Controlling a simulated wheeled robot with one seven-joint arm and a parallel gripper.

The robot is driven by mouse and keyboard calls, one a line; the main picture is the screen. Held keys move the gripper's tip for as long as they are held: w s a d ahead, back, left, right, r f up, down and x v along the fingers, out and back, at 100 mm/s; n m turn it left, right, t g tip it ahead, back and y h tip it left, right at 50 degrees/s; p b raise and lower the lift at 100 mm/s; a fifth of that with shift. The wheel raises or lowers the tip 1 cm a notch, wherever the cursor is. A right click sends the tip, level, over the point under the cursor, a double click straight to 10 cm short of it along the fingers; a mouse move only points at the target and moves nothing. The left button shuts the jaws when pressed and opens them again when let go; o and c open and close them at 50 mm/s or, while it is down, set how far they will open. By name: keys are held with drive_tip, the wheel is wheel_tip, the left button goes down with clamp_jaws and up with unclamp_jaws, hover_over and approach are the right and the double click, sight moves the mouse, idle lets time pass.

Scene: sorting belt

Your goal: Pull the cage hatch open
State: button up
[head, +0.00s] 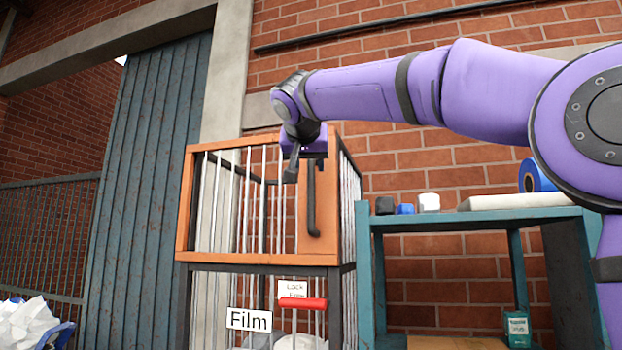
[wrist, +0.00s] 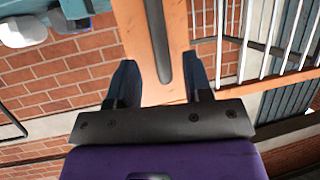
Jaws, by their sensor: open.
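The cage hatch (head: 187,215) is an orange frame with pale vertical bars on the upper part of a dark-framed cage. A wide orange board at its right side carries a dark upright handle (head: 312,205). The hatch looks flush with the cage front. My gripper (head: 291,172) is open at the top of the hatch, close to the handle's upper end. In the wrist view, the handle (wrist: 157,40) runs down the orange board (wrist: 181,45) and its end lies between the spread fingers of my gripper (wrist: 161,80). I cannot tell whether they touch it.
Below the hatch are a red bar (head: 302,303) and a sign reading "Film" (head: 249,320). A teal shelf (head: 470,217) with small items and a blue roll (head: 537,176) stands close on the right. White crumpled material (head: 35,325) lies at the lower left.

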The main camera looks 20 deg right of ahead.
sight(311, 175)
drive_tip(key=x, duration=0.6)
drive_tip(key=shift+s, duration=0.1)
clamp_jaws()
